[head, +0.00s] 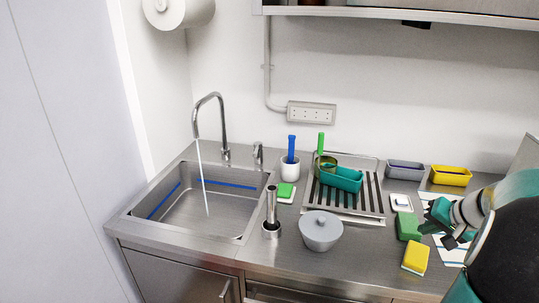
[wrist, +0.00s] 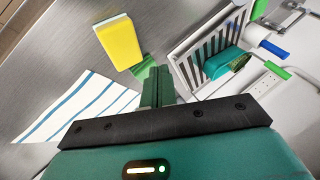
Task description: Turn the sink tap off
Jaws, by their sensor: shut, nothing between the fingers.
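The sink tap (head: 223,120) is a tall curved chrome spout at the back of the steel sink (head: 180,228). A thin stream of water (head: 202,175) runs from it into the basin. A short chrome lever (head: 258,153) stands just right of the spout's base. My gripper (head: 437,221) is at the right of the head view, above the counter and far from the tap. In the wrist view my gripper (wrist: 158,82) is shut and empty, its green fingers together. The tap is not clearly visible in the wrist view.
Yellow (head: 415,257) and green (head: 408,226) sponges lie near my gripper.

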